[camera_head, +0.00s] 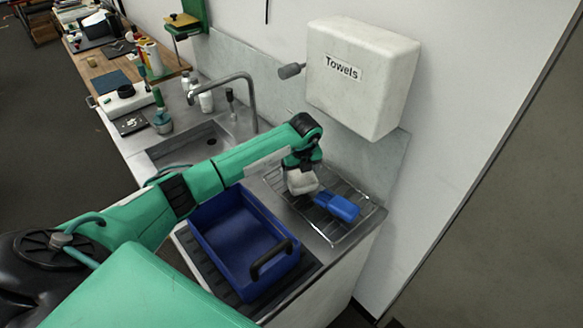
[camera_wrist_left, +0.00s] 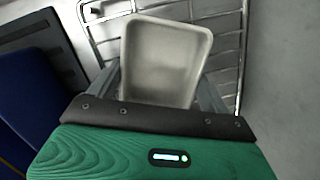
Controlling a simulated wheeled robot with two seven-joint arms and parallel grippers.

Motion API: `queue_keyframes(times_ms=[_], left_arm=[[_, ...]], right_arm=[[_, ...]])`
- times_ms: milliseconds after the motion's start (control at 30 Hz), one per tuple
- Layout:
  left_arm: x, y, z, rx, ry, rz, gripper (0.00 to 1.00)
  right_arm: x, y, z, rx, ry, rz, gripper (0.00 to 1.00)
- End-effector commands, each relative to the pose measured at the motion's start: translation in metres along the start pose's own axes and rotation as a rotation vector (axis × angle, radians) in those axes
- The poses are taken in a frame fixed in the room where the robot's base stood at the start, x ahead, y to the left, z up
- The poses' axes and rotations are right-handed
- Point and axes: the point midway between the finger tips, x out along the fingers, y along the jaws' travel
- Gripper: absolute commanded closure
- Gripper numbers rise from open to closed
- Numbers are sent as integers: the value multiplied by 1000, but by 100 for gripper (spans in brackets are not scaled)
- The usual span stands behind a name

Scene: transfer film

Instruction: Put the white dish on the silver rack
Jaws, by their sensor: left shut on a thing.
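The white dish (camera_head: 302,182) is a small rectangular tray with raised sides, partly hidden by my left gripper in the head view. In the left wrist view the dish (camera_wrist_left: 166,62) shows its hollow side, held between the fingers. My left gripper (camera_head: 301,172) is shut on the dish. The silver rack (camera_head: 349,226) is a wire rack on the counter by the wall, and the dish is over its left part. I cannot tell whether the dish touches it. The rack (camera_wrist_left: 238,50) shows behind the dish in the left wrist view. My right gripper is not in view.
A blue object (camera_head: 338,206) lies on the rack just right of the dish. A blue bin (camera_head: 238,238) with a dark handle stands in front of the rack. A towel box (camera_head: 362,78) is on the wall above. A sink with a faucet (camera_head: 250,92) is to the left.

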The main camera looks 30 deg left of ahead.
Motion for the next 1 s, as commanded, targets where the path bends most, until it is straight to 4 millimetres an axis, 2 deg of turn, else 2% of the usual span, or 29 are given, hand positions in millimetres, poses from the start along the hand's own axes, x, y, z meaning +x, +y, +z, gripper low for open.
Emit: queue_keyframes(times_ms=[233,267,333,500,600,733,1000], left_arm=[[4,-2,-6,-1,-1,2,51],[4,-2,-6,-1,0,2,15],[4,-2,-6,-1,0,2,1],[4,-2,-6,-1,-1,1,0],[2,-2,-5,-1,-1,0,0],[-11,-3,-5,0,-3,-2,0],[-55,-3,-5,-1,-3,-2,0]], right_arm=[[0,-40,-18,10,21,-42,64],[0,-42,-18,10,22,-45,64],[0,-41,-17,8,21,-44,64],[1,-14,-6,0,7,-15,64],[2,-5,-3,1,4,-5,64],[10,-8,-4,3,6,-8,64],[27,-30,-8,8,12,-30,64]])
